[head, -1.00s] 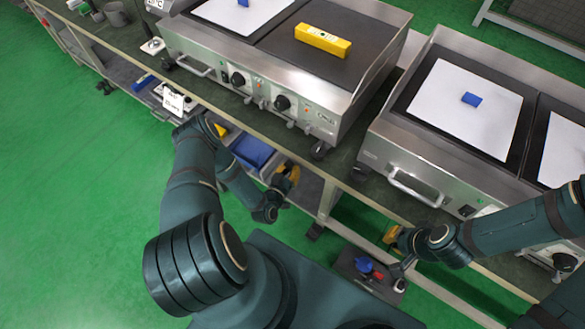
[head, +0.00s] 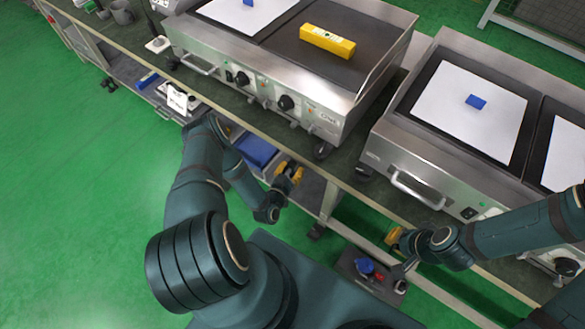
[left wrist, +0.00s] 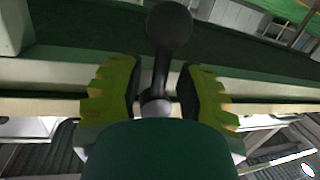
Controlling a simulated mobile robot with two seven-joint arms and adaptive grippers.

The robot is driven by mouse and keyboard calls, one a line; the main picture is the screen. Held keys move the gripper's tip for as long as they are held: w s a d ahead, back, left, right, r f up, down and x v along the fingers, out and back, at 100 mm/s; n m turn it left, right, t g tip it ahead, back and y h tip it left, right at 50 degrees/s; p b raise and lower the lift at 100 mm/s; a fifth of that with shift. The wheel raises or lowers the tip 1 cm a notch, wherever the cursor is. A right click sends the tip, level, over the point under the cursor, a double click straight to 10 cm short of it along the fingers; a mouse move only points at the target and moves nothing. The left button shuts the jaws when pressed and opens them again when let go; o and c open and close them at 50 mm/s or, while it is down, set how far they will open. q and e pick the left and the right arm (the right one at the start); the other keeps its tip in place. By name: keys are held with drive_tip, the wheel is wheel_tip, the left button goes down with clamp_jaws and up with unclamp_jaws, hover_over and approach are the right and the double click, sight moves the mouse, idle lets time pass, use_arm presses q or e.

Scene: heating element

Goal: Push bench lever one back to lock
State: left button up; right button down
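In the left wrist view, a bench lever (left wrist: 160,72) with a black ball knob and a dark shaft stands between the fingers of my left gripper (left wrist: 158,92). The fingers are open on either side of it, with a gap visible on both sides. In the head view my left gripper (head: 289,175) is low at the front edge of the bench (head: 235,124); the lever cannot be made out there. My right gripper (head: 394,237) is by the bench front further right, its fingers too small and hidden to judge.
Two steel griddles stand on the bench, the left one (head: 335,117) bearing a yellow block (head: 327,41) and the right one (head: 400,160) bearing a blue block (head: 476,102) on a white sheet. A blue bin (head: 255,150) sits under the bench. Green floor is clear at left.

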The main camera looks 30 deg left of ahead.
idle(0.3)
use_arm(q)
drive_tip(key=s, duration=0.7)
drive_tip(key=shift+s+d+r, duration=0.2)
drive_tip(key=shift+d+r, duration=0.25)
